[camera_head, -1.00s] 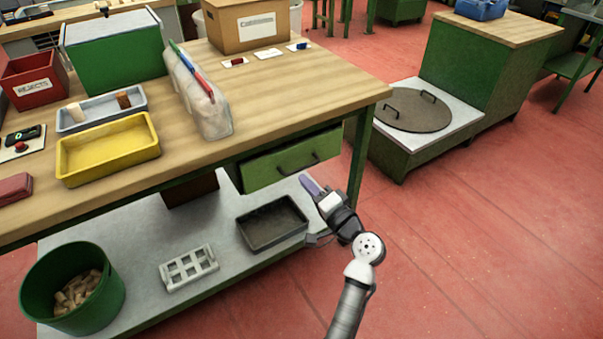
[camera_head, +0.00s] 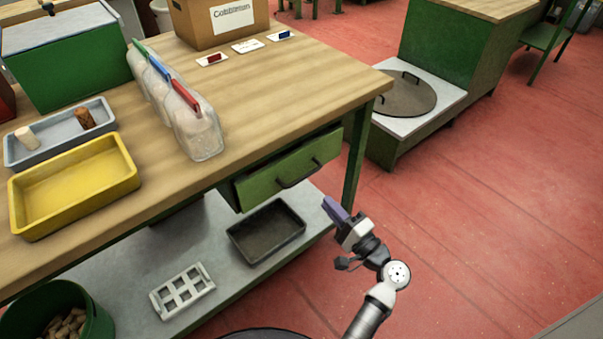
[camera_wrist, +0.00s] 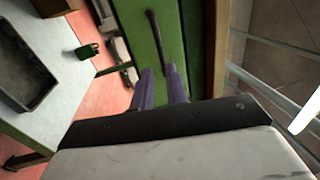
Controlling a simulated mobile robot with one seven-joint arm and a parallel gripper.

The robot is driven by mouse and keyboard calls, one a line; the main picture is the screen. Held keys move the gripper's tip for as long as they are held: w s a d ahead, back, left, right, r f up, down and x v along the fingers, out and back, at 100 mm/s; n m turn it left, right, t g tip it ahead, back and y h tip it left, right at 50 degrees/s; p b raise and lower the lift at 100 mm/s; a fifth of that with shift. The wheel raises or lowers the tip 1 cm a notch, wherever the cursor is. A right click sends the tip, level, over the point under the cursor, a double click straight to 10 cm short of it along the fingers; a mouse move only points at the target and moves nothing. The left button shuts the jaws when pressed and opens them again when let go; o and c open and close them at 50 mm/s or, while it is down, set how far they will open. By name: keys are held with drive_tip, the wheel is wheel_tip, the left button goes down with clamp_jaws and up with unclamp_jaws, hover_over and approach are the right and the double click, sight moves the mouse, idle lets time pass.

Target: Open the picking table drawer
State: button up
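The picking table (camera_head: 290,90) has a wooden top and a green drawer (camera_head: 262,187) under its near right edge. The drawer front looks shut. A dark bar handle (camera_head: 299,176) runs across it; the handle also shows in the wrist view (camera_wrist: 156,38), on the green drawer front (camera_wrist: 137,25). My gripper (camera_head: 332,207) is in front of and below the handle, apart from it in the head view. In the wrist view its two purple fingers (camera_wrist: 160,72) have a gap between them with nothing held. The handle's end appears near the fingertips there.
A lower shelf holds a black tray (camera_head: 266,232), a white rack (camera_head: 182,291) and a green bin of corks (camera_head: 60,320). A table leg (camera_head: 355,160) stands right of the drawer. Red floor (camera_head: 470,220) is clear to the right.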

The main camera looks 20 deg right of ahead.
sight(304, 176)
drive_tip(key=p+x, duration=0.2)
drive_tip(key=x, duration=0.9)
clamp_jaws()
drive_tip(key=r+v, duration=0.1)
drive_tip(key=v, duration=0.8)
drive_tip(key=r+v, duration=0.2)
drive_tip(key=v, duration=0.7)
drive_tip(key=shift+s+d+r+b, duration=0.25)
drive_tip(key=shift+s+b, duration=0.15)
drive_tip(key=shift+s, duration=0.25)
unclamp_jaws()
